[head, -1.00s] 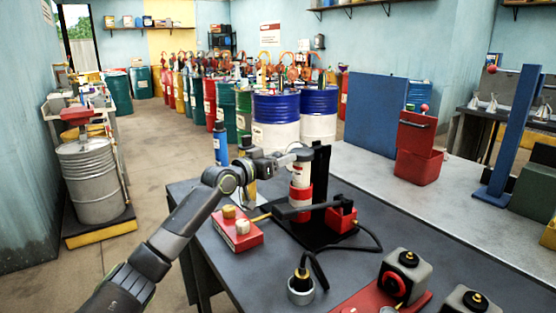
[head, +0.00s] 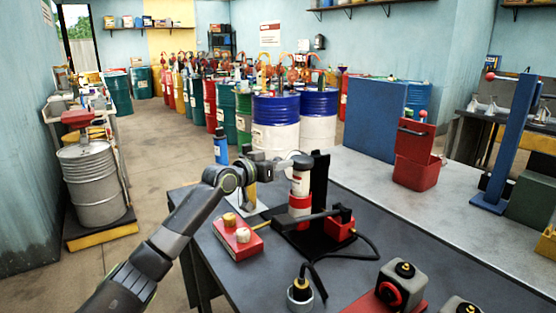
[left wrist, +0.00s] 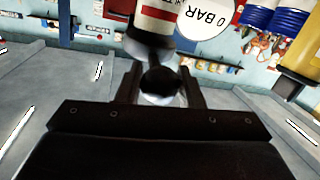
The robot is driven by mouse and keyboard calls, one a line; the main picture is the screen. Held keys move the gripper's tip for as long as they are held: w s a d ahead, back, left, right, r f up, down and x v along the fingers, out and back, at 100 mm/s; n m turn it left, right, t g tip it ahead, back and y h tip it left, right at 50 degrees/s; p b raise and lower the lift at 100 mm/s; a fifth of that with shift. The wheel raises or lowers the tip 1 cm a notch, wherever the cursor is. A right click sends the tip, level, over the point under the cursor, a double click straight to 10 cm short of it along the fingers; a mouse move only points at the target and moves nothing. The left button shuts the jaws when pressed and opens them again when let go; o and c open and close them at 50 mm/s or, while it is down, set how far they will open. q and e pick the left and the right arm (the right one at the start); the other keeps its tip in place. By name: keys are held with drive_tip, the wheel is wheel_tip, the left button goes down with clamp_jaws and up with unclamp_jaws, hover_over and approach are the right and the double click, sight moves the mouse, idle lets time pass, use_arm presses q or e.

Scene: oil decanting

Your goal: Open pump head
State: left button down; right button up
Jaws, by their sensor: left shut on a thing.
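The pump unit, a white and red cylinder (head: 300,185) on a black stand (head: 320,180), stands upright on the dark table. My left gripper (head: 294,160) is at the top of this cylinder, reaching in from the left. In the left wrist view, the left gripper (left wrist: 160,92) has its two fingers either side of a dark round knob (left wrist: 160,80) and is shut on it. A white and red cylinder body (left wrist: 155,25) and a round white dial (left wrist: 206,14) marked "0 BAR" show just beyond. My right gripper is not in view.
A red box (head: 237,240) with two knobs lies left of the stand. A black hose (head: 372,242) curves across the table (head: 440,275). Grey units (head: 402,280) stand at the front right. A red bin (head: 417,172) and blue panel (head: 377,112) stand behind on the right.

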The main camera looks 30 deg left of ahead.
sight(295, 158)
use_arm(q)
drive_tip(key=w+d+r+g+y+p, duration=0.15)
drive_tip(key=w+r+g+p, duration=0.35)
drive_tip(key=r+p, duration=0.9)
drive_tip(key=w+d+m+g+p, duration=0.1)
drive_tip(key=w+d+p, duration=0.3)
drive_tip(key=w, duration=0.5)
drive_tip(key=p, duration=0.2)
drive_tip(key=shift+d+p, duration=0.25)
drive_tip(key=shift+p, duration=0.05)
drive_tip(key=shift+w+f, duration=0.1)
drive_tip(key=shift+f, duration=0.15)
drive_tip(key=c, duration=1.2)
unclamp_jaws()
drive_tip(key=shift+c, duration=0.2)
drive_tip(key=shift+o, duration=1.2)
drive_tip(key=shift+w+d, duration=0.1)
drive_tip(key=shift+r, duration=0.1)
